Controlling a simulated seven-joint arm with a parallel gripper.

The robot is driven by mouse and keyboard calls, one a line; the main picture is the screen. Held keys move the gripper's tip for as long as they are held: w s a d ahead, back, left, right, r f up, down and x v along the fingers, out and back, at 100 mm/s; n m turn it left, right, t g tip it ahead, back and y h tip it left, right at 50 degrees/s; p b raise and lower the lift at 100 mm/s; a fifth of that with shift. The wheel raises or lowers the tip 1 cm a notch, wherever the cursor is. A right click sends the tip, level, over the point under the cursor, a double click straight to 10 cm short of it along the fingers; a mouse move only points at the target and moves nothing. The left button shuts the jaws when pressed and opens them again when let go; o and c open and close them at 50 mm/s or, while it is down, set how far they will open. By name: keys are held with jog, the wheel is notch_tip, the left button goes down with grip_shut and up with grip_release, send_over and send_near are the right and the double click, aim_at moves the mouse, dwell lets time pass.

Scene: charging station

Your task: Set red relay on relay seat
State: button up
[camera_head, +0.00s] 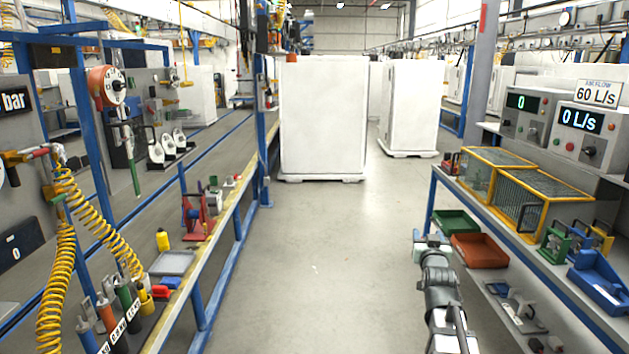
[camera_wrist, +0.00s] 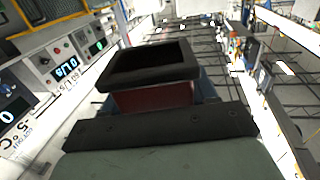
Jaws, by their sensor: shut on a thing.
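My gripper (camera_head: 420,242) is over the aisle beside the right bench, to the left of the green tray. In the wrist view my gripper is shut on the red relay (camera_wrist: 154,98), which shows as a dark red block under a black rectangular frame. The black frame hides part of the relay. In the head view the relay is too small or hidden to make out. I cannot identify the relay seat for sure in either view.
Display boxes (camera_head: 580,132) stand behind. A left bench holds a red device (camera_head: 198,220). The aisle floor is clear.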

jog(key=w+a+n+y, duration=0.1)
jog(key=a+n+y, duration=0.1)
jog(key=a, duration=1.3)
jog(key=shift+w+a+r+y, duration=0.2)
jog(key=shift+r+y, duration=0.25)
jog(key=shift+y, duration=0.25)
